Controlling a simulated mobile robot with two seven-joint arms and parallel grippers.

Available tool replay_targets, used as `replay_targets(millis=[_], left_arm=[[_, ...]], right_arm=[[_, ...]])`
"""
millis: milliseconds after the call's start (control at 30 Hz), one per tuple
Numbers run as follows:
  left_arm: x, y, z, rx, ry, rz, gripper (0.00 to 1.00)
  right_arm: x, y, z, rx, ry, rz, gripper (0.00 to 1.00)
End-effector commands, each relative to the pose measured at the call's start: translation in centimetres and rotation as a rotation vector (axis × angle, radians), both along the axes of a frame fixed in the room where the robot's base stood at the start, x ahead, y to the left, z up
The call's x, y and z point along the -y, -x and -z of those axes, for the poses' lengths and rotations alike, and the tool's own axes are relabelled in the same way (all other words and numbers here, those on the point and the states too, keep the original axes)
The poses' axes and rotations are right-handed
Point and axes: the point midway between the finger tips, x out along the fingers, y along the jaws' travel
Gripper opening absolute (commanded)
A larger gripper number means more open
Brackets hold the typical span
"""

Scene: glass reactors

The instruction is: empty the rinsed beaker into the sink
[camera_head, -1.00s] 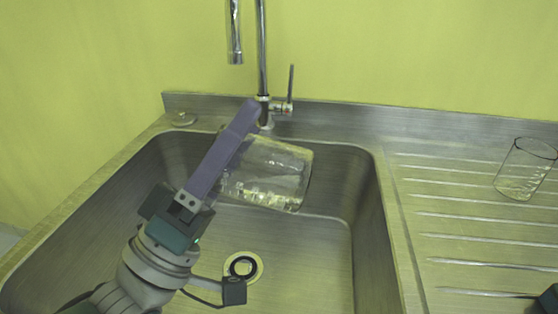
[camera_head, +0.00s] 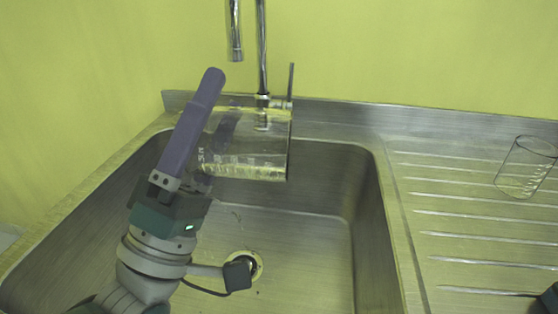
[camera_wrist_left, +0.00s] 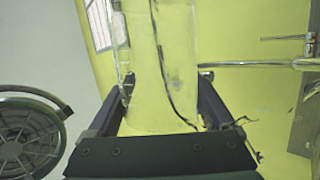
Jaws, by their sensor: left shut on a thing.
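My left gripper (camera_head: 219,97) is shut on the clear glass beaker (camera_head: 260,145) and holds it above the sink basin (camera_head: 300,245). The beaker lies nearly on its side, its far end to the right in the head view. One purple finger shows in front, and the other shows dimly through the glass. The left wrist view also shows the beaker (camera_wrist_left: 160,70) between the fingers. Small dark drops appear in the basin near the drain (camera_head: 258,268); how much liquid is in the beaker is unclear. Only a dark piece of my right gripper (camera_head: 549,298) shows at the right edge.
The faucet (camera_head: 262,50) stands behind the beaker, its lever close to the beaker's upper right in the picture. A second glass beaker (camera_head: 526,168) stands on the ribbed drainboard (camera_head: 450,215) to the right. A yellow-green wall is behind.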

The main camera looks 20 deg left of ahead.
Motion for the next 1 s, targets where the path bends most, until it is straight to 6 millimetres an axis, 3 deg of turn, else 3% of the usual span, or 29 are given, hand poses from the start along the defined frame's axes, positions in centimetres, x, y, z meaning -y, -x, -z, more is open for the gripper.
replay_targets(millis=[1000], left_arm=[[-0.7, -0.5, -0.1, 0.04, 0.133, 0.001, 0.27]], right_arm=[[0.0, 0.0, 1.4, 0.0, 0.0, 0.0, 0.0]])
